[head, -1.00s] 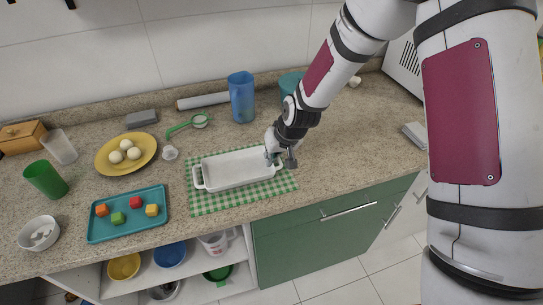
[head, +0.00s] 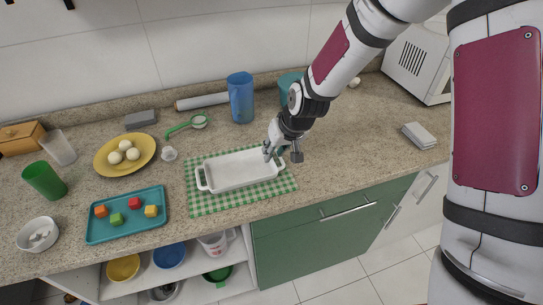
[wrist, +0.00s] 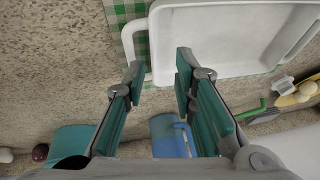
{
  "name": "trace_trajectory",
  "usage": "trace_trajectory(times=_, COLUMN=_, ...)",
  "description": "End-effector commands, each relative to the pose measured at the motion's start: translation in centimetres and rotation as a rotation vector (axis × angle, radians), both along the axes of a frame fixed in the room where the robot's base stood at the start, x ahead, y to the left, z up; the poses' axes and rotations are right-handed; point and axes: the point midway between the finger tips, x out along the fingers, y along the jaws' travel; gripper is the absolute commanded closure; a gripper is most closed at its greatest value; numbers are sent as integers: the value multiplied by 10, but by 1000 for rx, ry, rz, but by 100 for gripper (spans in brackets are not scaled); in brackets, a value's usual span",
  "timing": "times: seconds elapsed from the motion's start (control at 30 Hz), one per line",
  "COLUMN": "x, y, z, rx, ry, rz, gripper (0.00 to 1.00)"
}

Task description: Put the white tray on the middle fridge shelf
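The white tray (head: 240,184) is a rectangular dish with a handle at each end. It lies on the green checkered mat (head: 205,206) on the counter. My gripper (head: 281,155) is at the tray's right end. In the wrist view my gripper (wrist: 160,72) has its teal-padded fingers apart, close to the handle of the white tray (wrist: 220,40). Part of the handle shows near the left finger. I cannot tell whether a finger touches it. The fridge and its middle shelf are not in view.
Left of the mat are a teal tray (head: 125,232) with colored cubes and a yellow plate (head: 103,158) with white balls. A blue pitcher (head: 240,98) stands behind the mat. The counter right of my gripper is mostly clear, up to a grey block (head: 419,135) and microwave (head: 415,72).

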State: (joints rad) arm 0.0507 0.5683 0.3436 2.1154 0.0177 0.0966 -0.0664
Motion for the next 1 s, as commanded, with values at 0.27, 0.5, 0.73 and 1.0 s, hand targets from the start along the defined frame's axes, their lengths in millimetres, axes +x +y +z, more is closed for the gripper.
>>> trace_trajectory(times=0.27, x=-18, y=-15, z=51, rx=-1, ry=-3, rz=-2, gripper=75)
trace_trajectory(times=0.5, x=-26, y=-20, z=71, rx=-1, ry=0, rz=1, gripper=75)
trace_trajectory(times=0.73, x=-27, y=-21, z=75, rx=-5, ry=0, rz=0, gripper=75)
trace_trajectory(times=1.0, x=-61, y=-58, z=132, rx=-108, ry=-27, rz=-32, gripper=75)
